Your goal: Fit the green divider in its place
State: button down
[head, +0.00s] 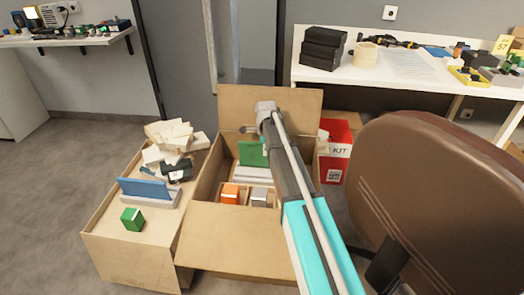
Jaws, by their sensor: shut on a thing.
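The green divider (251,154) stands roughly upright inside the open carton (231,223), just above or in a pale slotted block (252,174). Whether its lower edge is seated in a slot cannot be made out. My gripper (262,139) is at the upper edge of the green divider and shut on it; my own arm hides most of the gripper and the divider's right end. On the cardboard surface to the left, a blue divider (146,188) stands in a similar grey block (155,201).
An orange box (230,194) and a grey box (259,197) sit in the carton's front compartments. A green cube (132,219) and pale packing pieces (173,137) lie on the left box. A red bin (335,160) and a brown chair (430,190) stand right.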

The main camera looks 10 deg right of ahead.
jog(key=shift+f+b, duration=1.5)
jog(key=shift+f, duration=0.05)
jog(key=c, duration=0.7)
grip_release()
jog(key=shift+s, duration=0.1)
